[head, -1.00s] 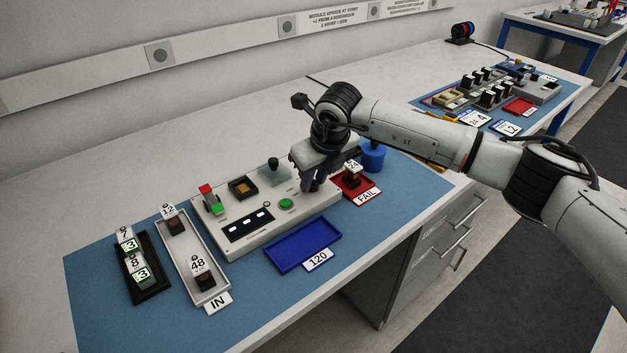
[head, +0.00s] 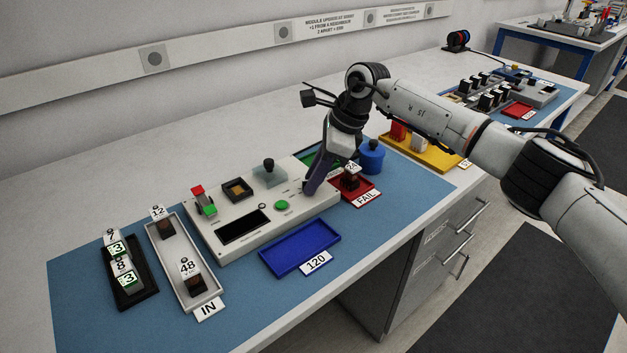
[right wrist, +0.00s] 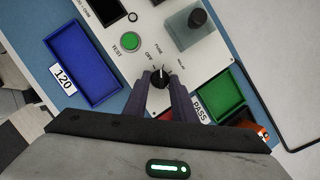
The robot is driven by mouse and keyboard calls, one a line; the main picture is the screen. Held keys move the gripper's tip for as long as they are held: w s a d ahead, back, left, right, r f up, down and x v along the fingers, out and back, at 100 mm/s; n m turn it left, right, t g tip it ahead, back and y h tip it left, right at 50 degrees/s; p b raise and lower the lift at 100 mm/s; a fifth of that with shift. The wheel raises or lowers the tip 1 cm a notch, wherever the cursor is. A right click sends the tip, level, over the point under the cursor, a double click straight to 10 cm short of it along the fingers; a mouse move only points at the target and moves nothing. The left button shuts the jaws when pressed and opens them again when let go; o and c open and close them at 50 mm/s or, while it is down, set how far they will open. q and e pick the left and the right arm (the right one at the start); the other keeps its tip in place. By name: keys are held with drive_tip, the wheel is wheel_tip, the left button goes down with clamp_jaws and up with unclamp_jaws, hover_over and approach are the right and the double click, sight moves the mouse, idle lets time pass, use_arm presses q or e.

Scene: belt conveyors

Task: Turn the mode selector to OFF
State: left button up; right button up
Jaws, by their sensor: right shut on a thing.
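The mode selector (right wrist: 160,77) is a small dark knob with a light pointer mark on the grey-white panel (head: 228,258). The word OFF is printed beside it, at its upper left in the right wrist view. The mark points roughly upward there; its exact alignment with OFF is hard to tell. My right gripper (right wrist: 161,82) is shut on the knob, one finger on each side. In the head view my right gripper (head: 309,190) reaches down to the panel's right end and hides the knob. The panel display (head: 244,226) is dark. My left gripper is not in view.
A green TEST button (right wrist: 130,41) and a clear-covered black knob (right wrist: 197,18) are near the selector. The red FAIL tray (head: 367,190), green PASS tray (right wrist: 222,97) and blue 120 tray (head: 300,248) lie close around the panel.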

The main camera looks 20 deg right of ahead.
drive_tip(key=shift+w+n+g+b, duration=0.15)
drive_tip(key=shift+n+g+b, duration=0.25)
drive_tip(key=shift+n, duration=0.8)
drive_tip(key=shift+d+n+g+y, duration=0.1)
drive_tip(key=shift+n+g+y, duration=0.25)
drive_tip(key=shift+n, duration=0.45)
drive_tip(key=o, duration=0.8)
drive_tip(key=shift+c, duration=0.2)
drive_tip(key=v, duration=1)
drive_tip(key=shift+r, duration=0.25)
drive_tip(key=shift+w, duration=0.1)
